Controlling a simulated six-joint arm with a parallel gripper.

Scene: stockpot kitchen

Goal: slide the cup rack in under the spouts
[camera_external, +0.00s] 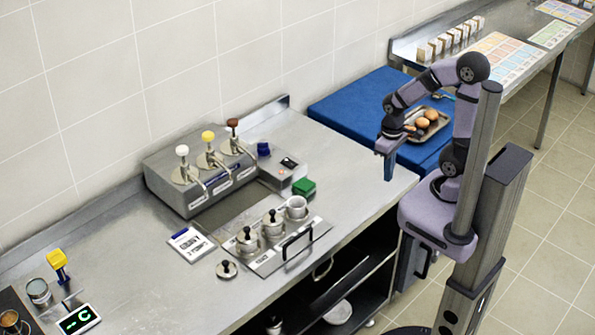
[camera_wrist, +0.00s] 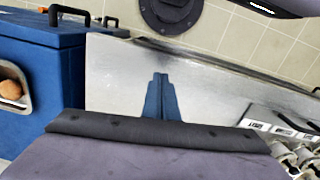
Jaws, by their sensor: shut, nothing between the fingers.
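The cup rack (camera_external: 262,262) is a metal tray with a black handle (camera_external: 297,243) on its front edge. It sits on the steel counter in front of the dispenser, clear of the spouts. It holds two lidded cups (camera_external: 246,242) with black knobs and one open cup (camera_external: 296,207). The dispenser (camera_external: 185,198) has three pumps with white, yellow and brown knobs (camera_external: 208,136). My gripper (camera_external: 385,178) is shut and empty above the counter's right end, apart from the rack. Its blue fingers show together in the wrist view (camera_wrist: 160,78), where the rack (camera_wrist: 285,130) is partly cut off at right.
A loose knobbed lid (camera_external: 227,269) lies left of the rack, near a labelled card (camera_external: 190,243). A green block (camera_external: 304,186) lies behind the rack. A blue unit (camera_external: 345,108) with a tray of round brown items (camera_external: 443,120) stands beyond. The counter's right end is clear.

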